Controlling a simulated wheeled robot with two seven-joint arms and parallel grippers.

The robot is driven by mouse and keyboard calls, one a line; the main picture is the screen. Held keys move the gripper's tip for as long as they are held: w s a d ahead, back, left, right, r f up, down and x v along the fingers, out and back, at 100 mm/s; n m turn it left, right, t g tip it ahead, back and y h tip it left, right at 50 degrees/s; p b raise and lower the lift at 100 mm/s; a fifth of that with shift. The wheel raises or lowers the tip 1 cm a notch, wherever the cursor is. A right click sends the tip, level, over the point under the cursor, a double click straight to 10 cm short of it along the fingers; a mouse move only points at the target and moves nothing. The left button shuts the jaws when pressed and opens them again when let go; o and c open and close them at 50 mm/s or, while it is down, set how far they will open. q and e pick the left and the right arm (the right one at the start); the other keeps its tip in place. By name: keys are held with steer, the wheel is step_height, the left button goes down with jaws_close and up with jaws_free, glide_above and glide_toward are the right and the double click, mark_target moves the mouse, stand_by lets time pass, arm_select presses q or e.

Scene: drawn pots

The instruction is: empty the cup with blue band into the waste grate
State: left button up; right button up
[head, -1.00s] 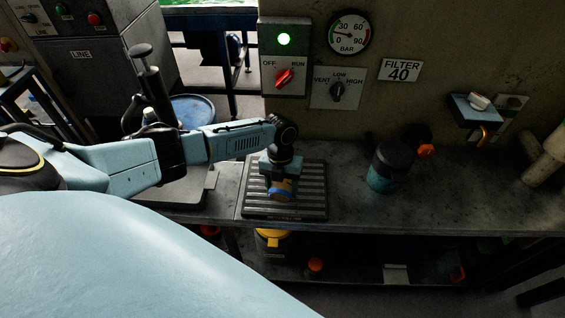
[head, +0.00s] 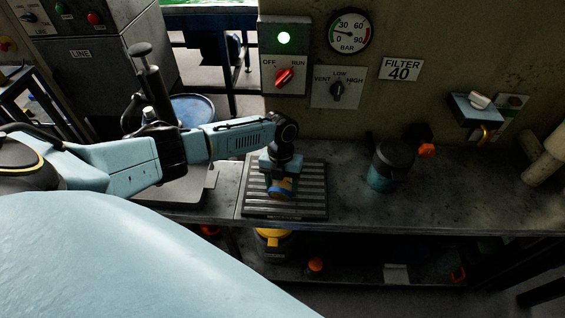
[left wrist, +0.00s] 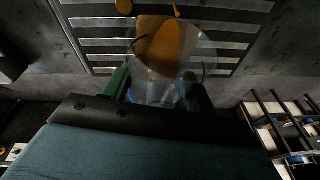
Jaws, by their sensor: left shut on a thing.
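The clear cup with a blue band (head: 281,193) is held low over the waste grate (head: 312,205) in the head view. My left gripper (head: 281,181) is shut on it. In the left wrist view the see-through cup (left wrist: 165,85) sits between the green finger pads of my left gripper (left wrist: 160,95), tilted with its mouth toward the grate bars (left wrist: 98,43). Orange contents show inside toward the mouth. Small orange blobs (left wrist: 124,6) show beyond the rim; whether they are falling or lying on the grate I cannot tell. My right gripper is not in view.
A dark container with a teal lower part (head: 381,179) stands right of the grate on the grey bench (head: 450,190). A wall switch box (head: 284,77), a gauge (head: 349,31) and a small wall shelf (head: 474,108) are behind. The bench front right of the grate is clear.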

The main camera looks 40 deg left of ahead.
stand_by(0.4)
arm_select(q)
steer(key=shift+w+r+g+b, duration=0.1)
steer(key=shift+g+b, duration=0.2)
steer(key=shift+b, duration=0.35)
steer(key=shift+r, duration=0.1)
stand_by(0.7)
steer(key=shift+w+r+g+h+b, duration=0.15)
steer(key=shift+g+h+b, duration=0.2)
steer(key=shift+b, duration=0.4)
steer(key=shift+a, duration=0.1)
